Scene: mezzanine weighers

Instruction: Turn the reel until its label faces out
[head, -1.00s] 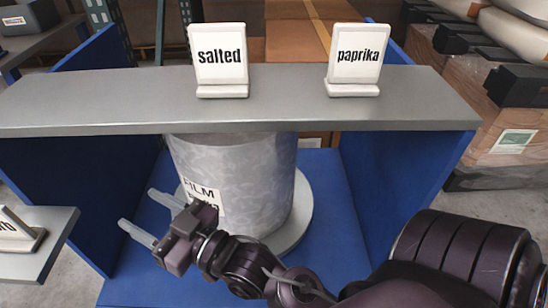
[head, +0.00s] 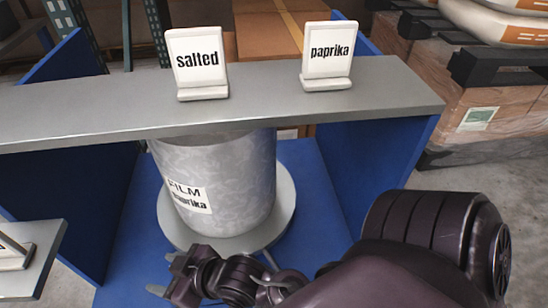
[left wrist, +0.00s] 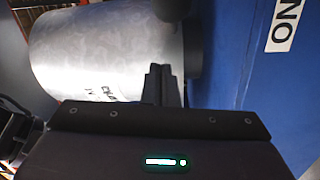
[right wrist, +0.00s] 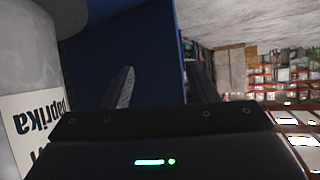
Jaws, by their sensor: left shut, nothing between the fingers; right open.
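The reel (head: 235,175) is a wide grey cylinder standing upright on a pale round turntable (head: 282,222) under the shelf. Its white label (head: 188,196), reading "FILM paprika", shows on the left part of the side toward me. In the right wrist view the label (right wrist: 38,130) is at the left edge. My right gripper (head: 163,273) is open and empty, in front of the turntable and apart from the reel. My left gripper (left wrist: 162,84) is shut and empty, outside the head view. In the left wrist view the reel (left wrist: 100,45) lies beyond its fingers; contact cannot be told.
A grey shelf (head: 100,105) crosses above the reel, bearing a "salted" sign (head: 197,62) and a "paprika" sign (head: 329,54). Blue side panels (head: 373,165) enclose the bay. A lower grey ledge (head: 35,285) with another sign stands at left. Free floor shows at right.

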